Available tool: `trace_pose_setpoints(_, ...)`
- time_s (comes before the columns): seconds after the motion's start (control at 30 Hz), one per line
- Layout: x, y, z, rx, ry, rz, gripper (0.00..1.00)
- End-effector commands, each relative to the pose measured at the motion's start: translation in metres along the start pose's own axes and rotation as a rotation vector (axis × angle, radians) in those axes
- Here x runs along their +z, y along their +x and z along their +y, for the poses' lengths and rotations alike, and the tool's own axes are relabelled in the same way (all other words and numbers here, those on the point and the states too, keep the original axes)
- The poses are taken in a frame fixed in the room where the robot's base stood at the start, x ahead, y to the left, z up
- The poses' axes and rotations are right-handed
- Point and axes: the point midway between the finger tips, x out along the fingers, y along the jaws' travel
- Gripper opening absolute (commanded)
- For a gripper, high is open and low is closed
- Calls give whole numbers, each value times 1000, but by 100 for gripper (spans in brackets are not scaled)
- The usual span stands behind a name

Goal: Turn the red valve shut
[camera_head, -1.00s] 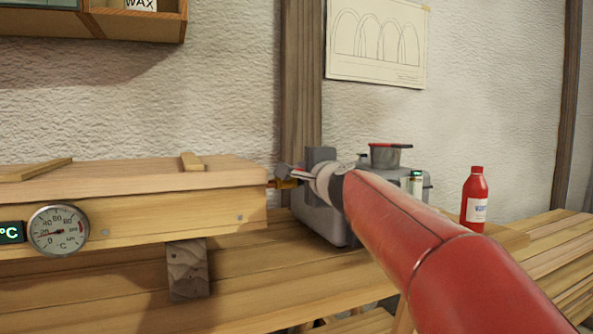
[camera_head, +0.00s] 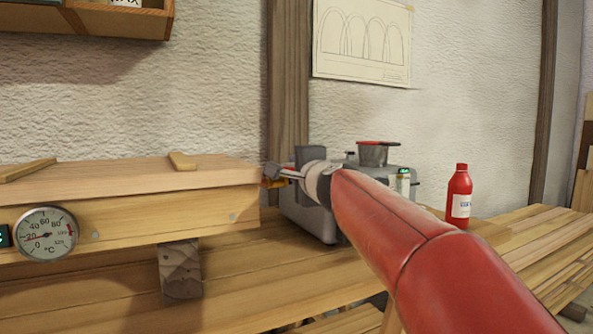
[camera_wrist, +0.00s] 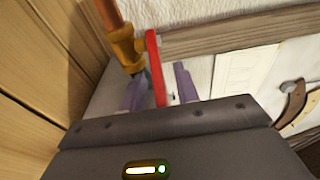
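The red valve lever (camera_wrist: 155,68) shows in the wrist view as a flat red bar beside the brass valve body (camera_wrist: 124,48). A copper pipe (camera_wrist: 108,14) runs into this body from above. My gripper (camera_wrist: 161,70) is open, with one grey-purple finger on each side of the lever. The left finger is close to the lever; a gap shows towards the right finger. Contact cannot be told. In the head view my gripper (camera_head: 284,171) is at the brass valve (camera_head: 271,183), at the wooden box's right end. The lever is not clearly visible there.
The long wooden box (camera_head: 130,205) with a dial gauge (camera_head: 46,234) lies at left. The bench is clear at right.

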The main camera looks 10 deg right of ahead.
Motion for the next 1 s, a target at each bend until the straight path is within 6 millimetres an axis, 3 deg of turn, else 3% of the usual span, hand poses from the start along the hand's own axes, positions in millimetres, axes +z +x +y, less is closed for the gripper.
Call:
trace_pose_setpoints(0.17, 0, -7, 0, -2, -1, 1, 31)
trace_pose_setpoints(0.6, 0, -72, 0, -2, 0, 0, 31)
trace_pose_setpoints(0.93, 0, -78, 0, 1, 0, 0, 31)
trace_pose_setpoints(1.0, 0, -78, 1, 2, -2, -1, 24)
